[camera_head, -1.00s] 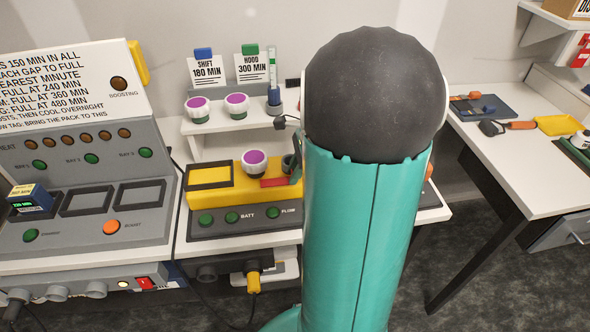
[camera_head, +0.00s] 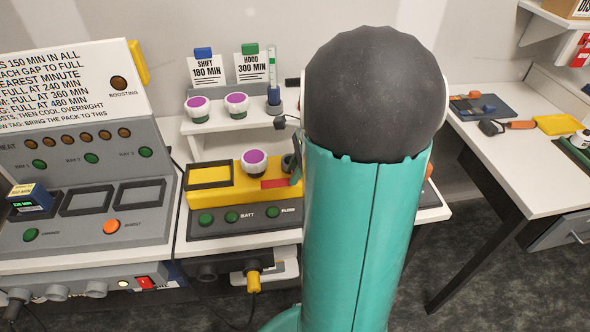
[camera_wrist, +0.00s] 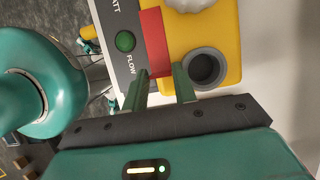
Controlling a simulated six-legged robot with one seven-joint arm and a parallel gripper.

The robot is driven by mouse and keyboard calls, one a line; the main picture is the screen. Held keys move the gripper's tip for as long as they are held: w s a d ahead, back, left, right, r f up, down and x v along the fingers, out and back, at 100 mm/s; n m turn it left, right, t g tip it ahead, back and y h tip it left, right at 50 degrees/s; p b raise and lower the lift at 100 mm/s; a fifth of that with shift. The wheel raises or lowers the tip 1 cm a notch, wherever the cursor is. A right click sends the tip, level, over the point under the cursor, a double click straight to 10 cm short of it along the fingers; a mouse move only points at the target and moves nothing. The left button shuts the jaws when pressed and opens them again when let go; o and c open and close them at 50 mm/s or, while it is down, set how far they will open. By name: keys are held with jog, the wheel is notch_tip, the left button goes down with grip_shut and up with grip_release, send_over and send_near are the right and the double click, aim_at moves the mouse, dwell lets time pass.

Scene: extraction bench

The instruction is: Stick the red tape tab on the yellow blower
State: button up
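The yellow blower (camera_head: 216,193) sits on the bench behind a dark panel with green buttons. The red tape tab (camera_head: 274,184) lies flat against the blower's lower edge, beside the panel. It also shows in the wrist view as a red strip (camera_wrist: 155,40) along the edge of the yellow body (camera_wrist: 215,35). My gripper (camera_wrist: 160,73) is open, its two green fingers apart at the near end of the red strip. I see nothing clearly clamped between them. In the head view my arm hides most of the gripper.
A dark round socket (camera_wrist: 204,68) stands close beside the right finger. A white-and-purple knob (camera_head: 254,163) rises from the blower. Two similar knobs stand on the white shelf (camera_head: 222,125) behind. The charger console (camera_head: 90,205) is at left, another table (camera_head: 530,165) at right.

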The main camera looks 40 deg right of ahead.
jog(key=shift+w+d, duration=0.15)
jog(key=shift+w, duration=0.05)
jog(key=shift+o, duration=0.4)
jog(key=shift+d+r, duration=0.2)
jog(key=shift+r, duration=0.35)
jog(key=v, duration=0.7)
jog(key=shift+s+a, duration=0.2)
jog(key=shift+s, duration=0.1)
jog(key=shift+c, duration=0.4)
